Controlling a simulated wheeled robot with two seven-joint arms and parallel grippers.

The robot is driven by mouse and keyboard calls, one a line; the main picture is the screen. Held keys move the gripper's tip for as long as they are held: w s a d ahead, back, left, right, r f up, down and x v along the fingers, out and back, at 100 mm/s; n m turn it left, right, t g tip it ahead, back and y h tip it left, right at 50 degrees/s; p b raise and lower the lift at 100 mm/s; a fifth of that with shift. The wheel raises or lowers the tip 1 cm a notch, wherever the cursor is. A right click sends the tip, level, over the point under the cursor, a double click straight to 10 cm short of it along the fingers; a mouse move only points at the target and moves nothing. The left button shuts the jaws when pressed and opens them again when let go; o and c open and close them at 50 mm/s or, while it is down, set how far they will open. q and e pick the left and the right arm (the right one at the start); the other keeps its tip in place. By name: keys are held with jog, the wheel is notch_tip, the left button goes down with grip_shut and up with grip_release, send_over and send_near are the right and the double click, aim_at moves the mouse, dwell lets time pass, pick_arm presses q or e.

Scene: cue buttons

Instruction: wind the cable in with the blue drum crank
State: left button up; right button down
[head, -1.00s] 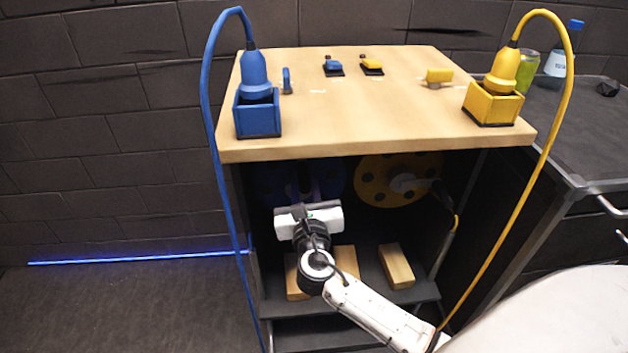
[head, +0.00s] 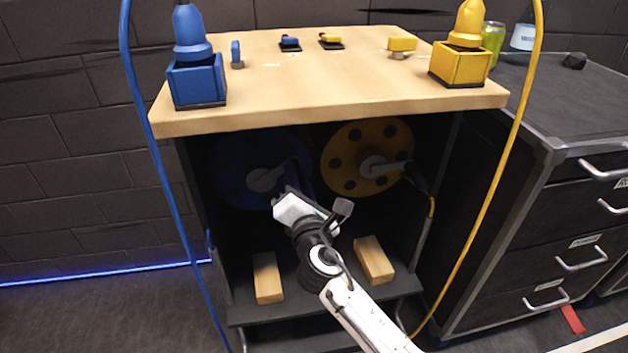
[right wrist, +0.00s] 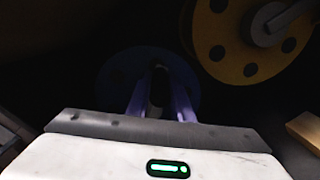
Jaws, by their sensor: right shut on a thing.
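The blue drum (head: 228,178) hangs in the dark recess under the bench top, facing out. Its grey hub (head: 262,180) carries a crank arm (head: 283,170) that points right in the head view. My right gripper (head: 293,186) is at the outer end of this crank, right of the hub, and is shut on the crank handle. In the right wrist view, the two fingers (right wrist: 158,100) stand on either side of the dark handle (right wrist: 158,85), with the blue drum (right wrist: 112,75) behind. The blue cable (head: 150,150) loops down the bench's left side. My left gripper is out of view.
The yellow drum (head: 340,165) with its own crank sits close on the right. Wooden blocks (head: 268,280) (head: 374,260) lie on the shelf below. The bench top (head: 300,85) overhangs my right arm. A drawer cabinet (head: 560,170) stands at the right.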

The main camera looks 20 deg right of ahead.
jog(key=shift+d+f+m+b, duration=0.15)
jog(key=shift+f+m+b, duration=0.2)
jog(key=shift+f+m, duration=0.15)
jog(key=shift+d+f+m+b, duration=0.15)
jog(key=shift+f+m+b, duration=0.25)
jog(key=shift+f, duration=0.1)
jog(key=shift+d+f+m+b, duration=0.3)
jog(key=shift+f+m+b, duration=0.4)
jog(key=shift+m+b, duration=0.25)
jog(key=shift+f+m, duration=0.15)
jog(key=shift+m, duration=0.2)
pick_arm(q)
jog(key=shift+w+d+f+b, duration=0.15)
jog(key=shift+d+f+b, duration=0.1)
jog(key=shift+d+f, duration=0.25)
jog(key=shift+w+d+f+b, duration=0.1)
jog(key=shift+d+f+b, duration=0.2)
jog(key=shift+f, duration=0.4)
pick_arm(e)
jog(key=shift+s+f+m, duration=0.1)
jog(key=shift+f+m, duration=0.2)
jog(key=shift+m, duration=0.2)
jog(key=c, duration=1.6)
grip_release()
jog(key=shift+o, duration=0.2)
jog(key=shift+r, duration=0.1)
